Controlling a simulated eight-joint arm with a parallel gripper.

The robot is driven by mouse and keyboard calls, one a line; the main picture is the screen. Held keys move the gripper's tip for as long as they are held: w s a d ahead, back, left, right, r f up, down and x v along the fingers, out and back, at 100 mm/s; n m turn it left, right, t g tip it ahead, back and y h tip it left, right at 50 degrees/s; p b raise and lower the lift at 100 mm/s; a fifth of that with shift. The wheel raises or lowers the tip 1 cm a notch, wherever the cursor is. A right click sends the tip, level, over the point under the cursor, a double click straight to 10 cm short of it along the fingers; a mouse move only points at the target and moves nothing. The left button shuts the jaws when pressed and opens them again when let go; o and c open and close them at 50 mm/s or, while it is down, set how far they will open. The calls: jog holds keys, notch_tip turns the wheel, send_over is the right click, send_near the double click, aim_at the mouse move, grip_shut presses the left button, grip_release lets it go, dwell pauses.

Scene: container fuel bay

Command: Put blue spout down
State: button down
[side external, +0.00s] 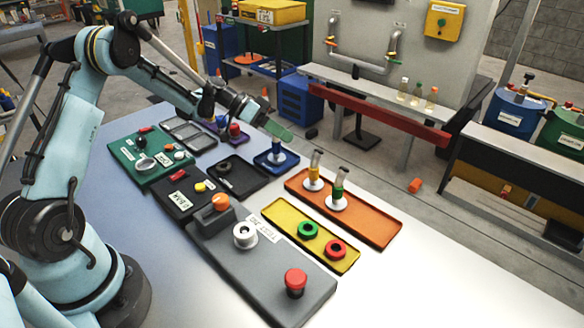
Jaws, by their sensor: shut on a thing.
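My gripper (279,131) is at the upper middle of the table, at the end of my arm reaching from the left. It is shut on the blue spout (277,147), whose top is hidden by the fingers. The spout looks upright, with its lower end over the small dark blue tray (263,160). I cannot tell whether its base touches the tray.
A black tray (261,192) lies at the left. A yellow tray (337,263) holds green and red rings. The table's right front is clear.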

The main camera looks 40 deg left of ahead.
jog(key=shift+f, duration=0.15)
jog(key=c, duration=1)
grip_release()
jog(key=shift+o, duration=0.2)
jog(key=v, duration=1.2)
jog(key=s+d+r+n+g+y, duration=0.1)
jog(key=s+d+r+n+y, duration=0.1)
jog(key=d, duration=0.3)
jog(key=s+d+r+n+y, duration=0.1)
jog(key=s+d+r+y, duration=0.15)
jog(key=d, duration=0.35)
jog(key=s+d+n+t+y, duration=0.1)
jog(key=s+d+y, duration=0.1)
jog(key=s, duration=0.3)
jog(key=s+d+f+n+t+y, duration=0.1)
jog(key=s+d+y, duration=0.2)
jog(key=s, duration=0.3)
jog(key=shift+d+f+t+y, duration=0.3)
jog(key=shift+d+y, duration=0.05)
jog(key=shift+y, duration=0.2)
